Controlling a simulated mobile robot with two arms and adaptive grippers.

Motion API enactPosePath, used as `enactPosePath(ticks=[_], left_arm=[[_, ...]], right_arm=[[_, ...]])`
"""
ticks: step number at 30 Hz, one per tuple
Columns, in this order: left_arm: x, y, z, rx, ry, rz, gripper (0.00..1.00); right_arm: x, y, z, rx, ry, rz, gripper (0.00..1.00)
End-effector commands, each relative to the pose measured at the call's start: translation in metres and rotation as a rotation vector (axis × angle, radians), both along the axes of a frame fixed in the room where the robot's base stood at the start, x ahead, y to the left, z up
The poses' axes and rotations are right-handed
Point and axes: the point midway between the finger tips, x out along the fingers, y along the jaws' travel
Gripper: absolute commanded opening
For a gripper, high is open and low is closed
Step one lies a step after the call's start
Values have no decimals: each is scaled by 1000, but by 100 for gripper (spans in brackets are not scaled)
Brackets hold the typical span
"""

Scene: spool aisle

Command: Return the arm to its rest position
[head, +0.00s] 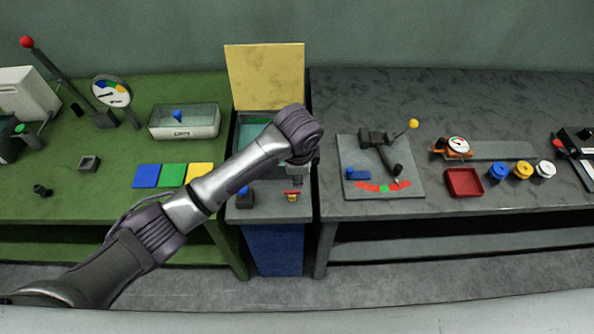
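My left arm (192,212) comes in from the lower left and reaches up and to the right. Its purple-grey wrist end (296,130) is over the narrow station between the green table and the grey table. The gripper is mostly hidden beneath the wrist; only a dark part (304,159) shows under it, and I cannot make out its fingers or whether it holds anything. My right arm and gripper are not in view.
The narrow station has a raised yellow panel (265,77) and a teal-lined bin (249,131) beside the wrist. The green table (60,205) holds a clear box (184,121) and coloured squares. The grey table (370,95) holds a lever plate (352,155), a red tray (464,182) and several spools.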

Motion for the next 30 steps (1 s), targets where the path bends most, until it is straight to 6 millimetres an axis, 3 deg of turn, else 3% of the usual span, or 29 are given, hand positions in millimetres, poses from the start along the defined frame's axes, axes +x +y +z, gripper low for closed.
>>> enactPosePath(ticks=[20,23,26,30], left_arm=[[-4,0,4,-7,3,6,37],[-19,-4,-3,-58,18,38,37],[-48,-7,-14,-159,43,131,37],[-95,11,-24,-324,72,379,37]], right_arm=[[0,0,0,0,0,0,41],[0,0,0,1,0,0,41],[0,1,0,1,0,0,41],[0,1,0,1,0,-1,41]])
